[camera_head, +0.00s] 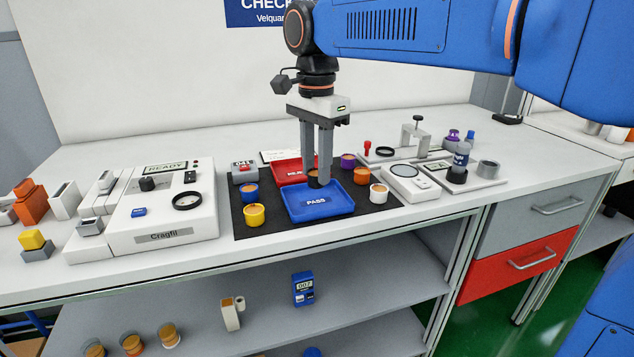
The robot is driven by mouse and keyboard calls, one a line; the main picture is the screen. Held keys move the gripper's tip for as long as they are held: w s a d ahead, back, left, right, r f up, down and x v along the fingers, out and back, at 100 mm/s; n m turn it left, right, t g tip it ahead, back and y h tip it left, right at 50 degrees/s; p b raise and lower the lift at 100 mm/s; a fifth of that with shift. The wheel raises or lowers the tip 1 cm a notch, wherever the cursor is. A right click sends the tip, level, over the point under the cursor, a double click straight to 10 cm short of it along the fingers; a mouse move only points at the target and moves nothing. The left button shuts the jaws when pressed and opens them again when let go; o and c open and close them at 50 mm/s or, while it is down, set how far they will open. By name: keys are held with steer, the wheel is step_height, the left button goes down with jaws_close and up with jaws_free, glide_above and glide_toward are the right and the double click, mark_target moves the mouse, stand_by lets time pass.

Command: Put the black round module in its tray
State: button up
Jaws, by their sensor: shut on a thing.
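My gripper (319,180) points straight down and is shut on the black round module (315,182), whose orange-brown top shows between the fingers. The module is at the back part of the blue tray (321,211) marked PASS. I cannot tell whether it touches the tray floor or hangs just above it. The red tray (284,173) lies directly behind the blue one, partly hidden by my fingers.
Round modules stand beside the trays on the dark mat (297,226): blue (251,196), yellow (254,216), purple (347,161), orange (361,177) and white (378,195). A white tester (162,222) stands left; a white device (410,181) stands right.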

mark_target(316, 176)
steer(key=shift+f, duration=1.95)
steer(key=shift+f, duration=0.1)
steer(key=o, duration=1)
steer(key=shift+o, duration=0.2)
step_height(316, 176, up, 12)
